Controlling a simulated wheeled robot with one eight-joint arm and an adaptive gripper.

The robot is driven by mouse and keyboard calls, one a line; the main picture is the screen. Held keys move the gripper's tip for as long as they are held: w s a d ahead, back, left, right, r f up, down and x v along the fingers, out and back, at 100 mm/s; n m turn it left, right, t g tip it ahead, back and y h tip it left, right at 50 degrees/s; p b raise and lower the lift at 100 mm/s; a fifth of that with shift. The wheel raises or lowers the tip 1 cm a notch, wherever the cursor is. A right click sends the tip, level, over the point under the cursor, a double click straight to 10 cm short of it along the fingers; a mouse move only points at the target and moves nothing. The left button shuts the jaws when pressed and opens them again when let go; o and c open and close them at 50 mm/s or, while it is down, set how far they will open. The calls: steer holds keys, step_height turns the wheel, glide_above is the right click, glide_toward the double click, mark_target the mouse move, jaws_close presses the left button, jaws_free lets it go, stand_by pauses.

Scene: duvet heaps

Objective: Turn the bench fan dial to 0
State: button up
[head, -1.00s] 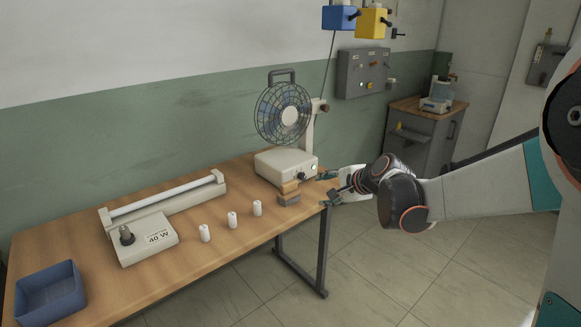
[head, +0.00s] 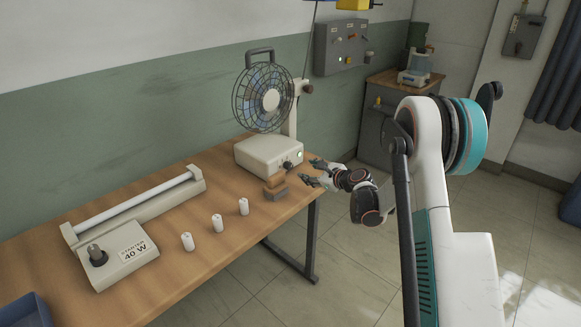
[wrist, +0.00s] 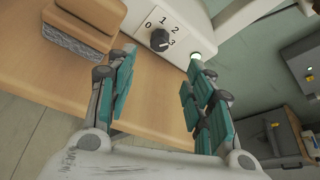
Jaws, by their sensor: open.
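The bench fan (head: 264,100) stands at the back right of the wooden bench, on a cream base (head: 268,154). Its black dial (head: 288,165) is on the base's front face. In the wrist view the dial (wrist: 160,40) has the marks 0, 1, 2 and 3 around it. The dial's pointer seems to be toward the 3 side, but it is small. My gripper (head: 309,175) is just right of the dial in the head view. In the wrist view my gripper (wrist: 160,68) is open and empty, with the dial ahead between its teal fingers, apart from them.
A lit green lamp (wrist: 196,57) sits beside the dial. White cylinders (head: 217,223), a 40 W starter unit (head: 121,262) and a blue bin (head: 28,312) are further left.

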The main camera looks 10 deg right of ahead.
mark_target(291, 167)
steer(key=b+x, duration=0.4)
steer(key=x, duration=0.9)
steer(key=shift+s, duration=0.1)
steer(key=c, duration=1.1)
